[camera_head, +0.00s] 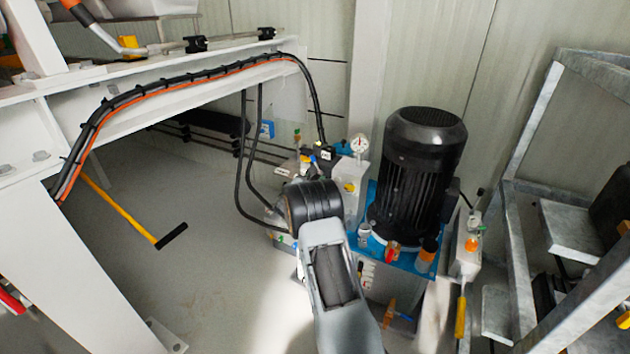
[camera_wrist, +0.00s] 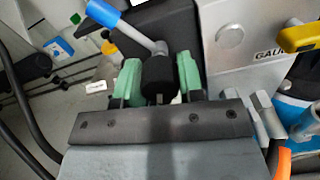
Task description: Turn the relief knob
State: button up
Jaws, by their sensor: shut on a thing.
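In the wrist view the relief knob (camera_wrist: 157,82), a small dark cylinder, stands between the two green finger pads of my gripper (camera_wrist: 160,79). The pads are closed on its left and right sides. A lever with a grey rod and blue grip (camera_wrist: 108,14) rises up and left just beyond the knob. A grey metal block with a "GAUGE" label (camera_wrist: 265,53) stands close to the right. In the head view my dark wrist and grey arm link cover the gripper and the knob at the valve block.
In the head view a black motor (camera_head: 415,170) stands on a blue tank top (camera_head: 410,258), right of my arm. A pressure gauge (camera_head: 359,144) rises behind. Black hoses (camera_head: 241,165) hang on the left. A galvanized frame (camera_head: 522,130) stands right. Open floor (camera_head: 220,270) lies left.

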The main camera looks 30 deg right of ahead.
jog(key=shift+f, duration=0.1)
jog(key=m+b, duration=0.1)
jog(key=b, duration=0.2)
jog(key=shift+f+m, duration=0.15)
jog(key=shift+m, duration=0.25)
jog(key=m+b, duration=0.2)
jog(key=shift+m+b, duration=0.4)
jog(key=m, duration=0.3)
jog(key=shift+r+b, duration=0.2)
jog(key=shift+b, duration=0.2)
jog(key=shift+m, duration=2)
jog(key=o, duration=0.9)
jog(key=shift+r, duration=0.1)
